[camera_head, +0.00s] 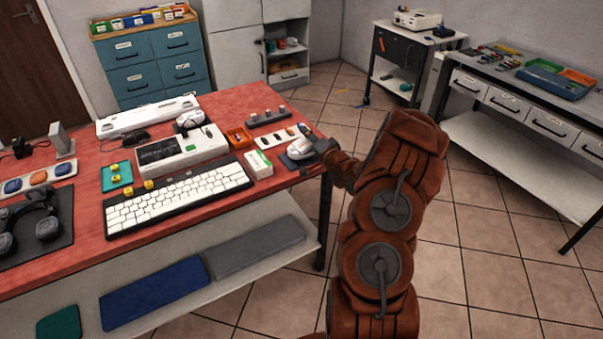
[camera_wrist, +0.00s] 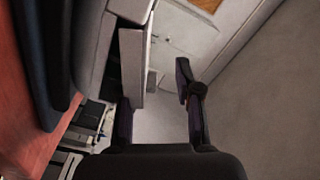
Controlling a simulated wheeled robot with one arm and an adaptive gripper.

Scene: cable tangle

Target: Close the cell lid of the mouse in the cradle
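A white, rounded mouse (camera_head: 299,149) sits on a dark base, apparently its cradle, at the right end of the red table in the head view. Its cell lid is too small to make out there. My gripper (camera_head: 318,146) is beside the mouse on its right, at the table's edge, and partly covers it. Whether they touch is unclear. In the wrist view my gripper (camera_wrist: 160,108) has its two fingers apart, with nothing seen between them. Dark, close shapes fill the left of that view, and I cannot tell what they are.
Another white rounded item (camera_head: 189,119) stands behind. The floor right of the table is clear around my arm.

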